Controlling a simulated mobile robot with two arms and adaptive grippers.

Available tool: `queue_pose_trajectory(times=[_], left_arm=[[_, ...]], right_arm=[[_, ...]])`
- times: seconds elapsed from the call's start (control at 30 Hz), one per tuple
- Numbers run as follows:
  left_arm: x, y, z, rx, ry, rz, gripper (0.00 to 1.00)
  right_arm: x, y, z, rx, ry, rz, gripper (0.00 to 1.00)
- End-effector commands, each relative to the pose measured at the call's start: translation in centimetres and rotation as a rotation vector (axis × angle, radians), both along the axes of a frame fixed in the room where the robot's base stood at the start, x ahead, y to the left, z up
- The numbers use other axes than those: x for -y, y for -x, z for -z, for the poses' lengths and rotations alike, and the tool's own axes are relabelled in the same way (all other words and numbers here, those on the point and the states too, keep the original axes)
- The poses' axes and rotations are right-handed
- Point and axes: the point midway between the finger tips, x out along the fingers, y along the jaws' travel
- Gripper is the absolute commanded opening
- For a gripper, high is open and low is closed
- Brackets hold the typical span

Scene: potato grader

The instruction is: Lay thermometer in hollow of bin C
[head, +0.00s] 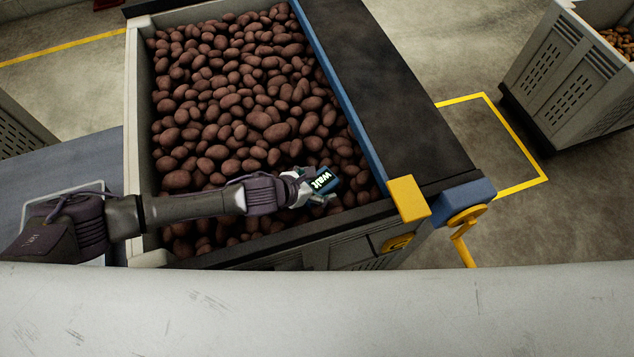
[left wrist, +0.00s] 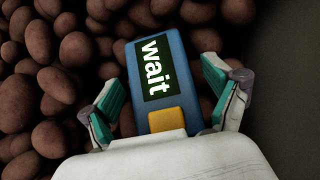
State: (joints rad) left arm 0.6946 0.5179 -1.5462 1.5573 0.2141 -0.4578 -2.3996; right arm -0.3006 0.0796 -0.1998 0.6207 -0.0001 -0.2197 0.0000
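The thermometer (head: 323,180) is a blue handheld block with a dark screen reading "wait" and a yellow patch at its near end. It is over the potatoes at the near right of the bin (head: 139,100), whose yellow plate (head: 397,242) seems to bear a C. My left gripper (head: 318,188) is at the thermometer. In the left wrist view the thermometer (left wrist: 158,80) lies between the teal finger pads (left wrist: 165,95), which stand apart with narrow gaps beside it. The hollow cannot be made out. My right gripper is out of view.
A dark conveyor belt (head: 390,90) with a blue side rail (head: 337,80) runs along the bin's right side. A yellow block (head: 408,198) stands at its near end. Another grey bin (head: 570,80) with potatoes is at the far right. Open floor with yellow lines lies between.

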Motion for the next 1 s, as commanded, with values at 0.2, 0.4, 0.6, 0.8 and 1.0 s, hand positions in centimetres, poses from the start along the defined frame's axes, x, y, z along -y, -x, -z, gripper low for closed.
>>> queue_pose_trajectory(times=[0.2,0.4,0.6,0.8,1.0], left_arm=[[0.0,0.0,-0.1,0.000,0.000,0.000,0.89],[-1.0,0.6,-1.3,0.002,-0.001,0.001,0.89],[-3.4,2.6,-4.2,0.002,-0.002,0.000,0.89],[-5.5,4.5,-6.9,0.001,-0.001,0.000,0.89],[-6.6,5.5,-8.3,-0.001,-0.001,-0.001,0.89]], right_arm=[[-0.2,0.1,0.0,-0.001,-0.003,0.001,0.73],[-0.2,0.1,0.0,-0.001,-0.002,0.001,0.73],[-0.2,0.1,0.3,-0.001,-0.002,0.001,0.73],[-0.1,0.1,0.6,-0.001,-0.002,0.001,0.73],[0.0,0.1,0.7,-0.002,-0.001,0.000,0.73]])
